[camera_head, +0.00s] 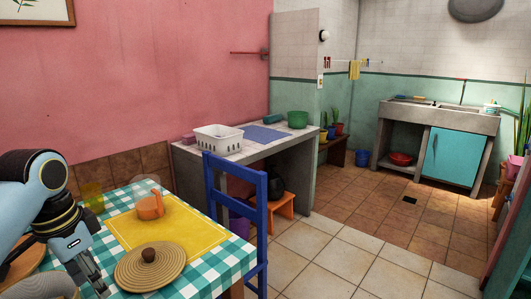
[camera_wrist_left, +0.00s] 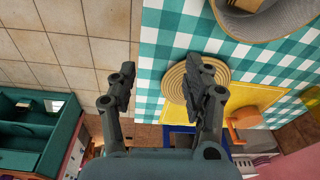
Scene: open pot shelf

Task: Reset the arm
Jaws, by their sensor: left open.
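My left gripper (camera_head: 97,288) hangs at the lower left over the near edge of the checked table, pointing down. In the left wrist view the same gripper (camera_wrist_left: 165,82) shows its two dark fingers spread apart with nothing between them. One finger overlaps the round woven lid (camera_wrist_left: 181,84) in that view. In the head view the woven lid (camera_head: 130,276) with a brown knob lies just right of the gripper. My right gripper is in neither view.
The table has a green-and-white checked cloth (camera_head: 228,267), a yellow mat (camera_head: 190,240) and an orange pot (camera_head: 151,207). A blue chair (camera_head: 263,215) stands at its right side. A counter holds a white basket (camera_head: 218,139). Tiled floor (camera_head: 330,248) is clear at right.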

